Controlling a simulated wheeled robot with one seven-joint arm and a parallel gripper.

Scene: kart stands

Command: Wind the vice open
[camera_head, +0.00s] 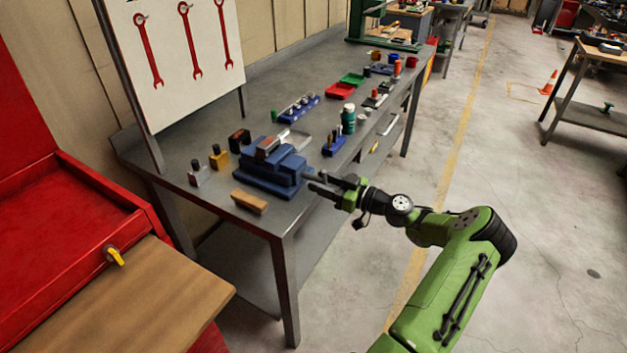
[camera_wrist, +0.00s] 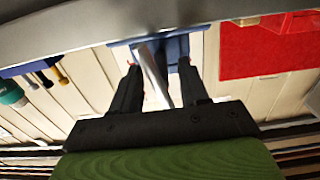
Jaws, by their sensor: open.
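The blue vice (camera_head: 268,176) sits near the front corner of the grey workbench (camera_head: 262,222) in the head view. My gripper (camera_head: 322,184) is level with the vice's right end, at the bench's front edge. In the wrist view, my gripper (camera_wrist: 159,66) is open, with its dark fingers apart. A grey bar (camera_wrist: 157,80), seemingly the vice's handle, shows between the fingers; I cannot tell whether either finger touches it. Part of the blue vice (camera_wrist: 198,46) shows beyond the fingertips. The handle is too small to make out in the head view.
A wooden block (camera_head: 249,202) lies in front of the vice. A blue holder (camera_head: 333,146) and a green bottle (camera_head: 348,119) stand to its right. A red cabinet (camera_head: 70,235) is at the left.

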